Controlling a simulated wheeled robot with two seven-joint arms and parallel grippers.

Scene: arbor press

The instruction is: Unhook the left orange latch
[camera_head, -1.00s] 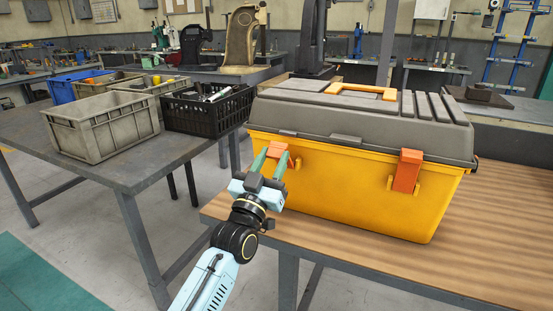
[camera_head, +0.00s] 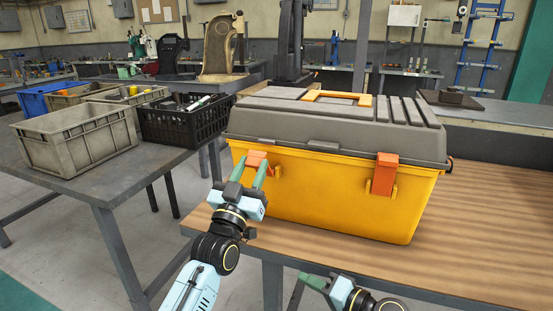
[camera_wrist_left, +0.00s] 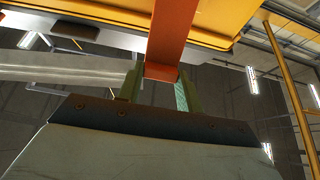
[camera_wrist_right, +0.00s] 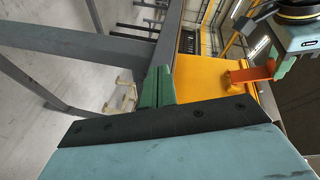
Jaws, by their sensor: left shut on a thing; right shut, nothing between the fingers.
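The left orange latch (camera_head: 257,159) is on the front of the yellow toolbox (camera_head: 320,195) with a grey lid. My left gripper (camera_head: 252,172) is shut on this latch. In the left wrist view, the orange latch (camera_wrist_left: 169,35) runs down between the two green fingers. In the right wrist view, the latch (camera_wrist_right: 250,75) sticks outward from the yellow front toward my left gripper (camera_wrist_right: 281,68). The right orange latch (camera_head: 384,174) lies flat against the front. My right gripper (camera_head: 316,281) is shut and empty, low in front of the toolbox.
The toolbox stands on a wooden-topped table (camera_head: 475,215). To the left, a grey table (camera_head: 95,182) holds a grey crate (camera_head: 75,150), a black crate (camera_head: 185,125) and a blue bin (camera_head: 35,103). The wooden top is clear right of the toolbox.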

